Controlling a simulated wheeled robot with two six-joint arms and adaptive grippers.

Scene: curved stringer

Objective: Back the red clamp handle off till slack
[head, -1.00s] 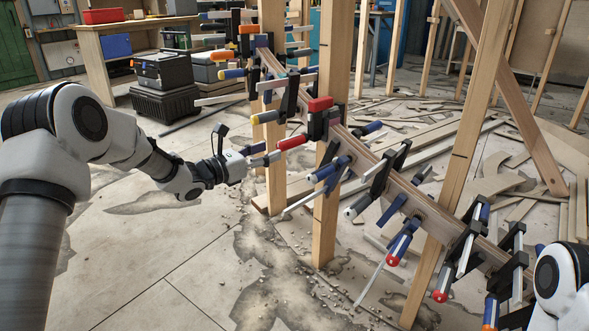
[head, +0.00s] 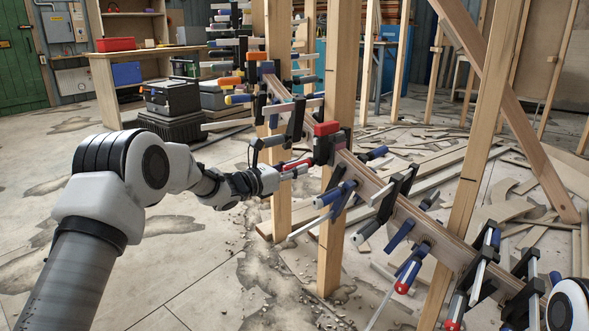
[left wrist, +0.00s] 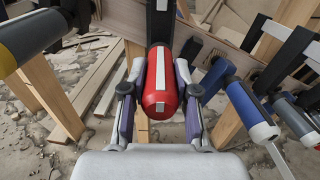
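The red clamp handle (head: 293,166) belongs to a clamp with a black body and a red upper piece (head: 326,128), set on the curved wooden stringer (head: 385,193) beside an upright post. My left gripper (head: 283,170) has reached the handle from the left. In the left wrist view the red handle (left wrist: 160,88), with a white stripe, points at the camera between the two fingers of my left gripper (left wrist: 160,75). One finger stands on each side, with narrow gaps visible, so the fingers look open around it. My right gripper is out of view.
Blue-handled clamps (head: 334,194) line the stringer to the right. A yellow-ended clamp handle (left wrist: 30,38) is close on the left in the wrist view, and a blue handle (left wrist: 250,110) on the right. Wooden posts (head: 338,110) stand close by. Offcuts litter the floor.

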